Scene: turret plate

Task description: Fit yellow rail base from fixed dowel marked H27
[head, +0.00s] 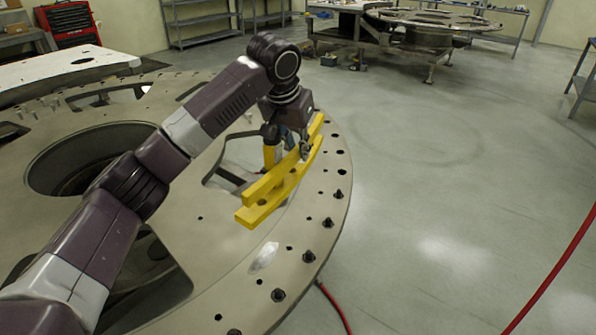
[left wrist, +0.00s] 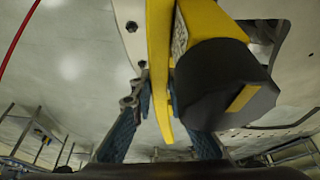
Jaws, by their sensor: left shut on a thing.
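The yellow rail base (head: 262,204) is a long bar with an upright rib on a flatter flange with holes. My left gripper (head: 300,148) is shut on its rib near the far end. In the left wrist view the yellow rail (left wrist: 158,55) runs between the blue-padded fingers of the left gripper (left wrist: 165,125). The rail lies over the rim area of the turret plate (head: 190,245); I cannot tell whether it touches. Dark dowels or bolts (head: 327,222) stand along the rim. No H27 marking is legible. My right gripper is not in view.
A black, rounded part with yellow (left wrist: 220,85) is close beside the rail in the wrist view. The plate has large openings (head: 90,158). A red hose (head: 335,307) lies by its edge. Open floor (head: 440,170) is at right; shelves (head: 205,25) stand behind.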

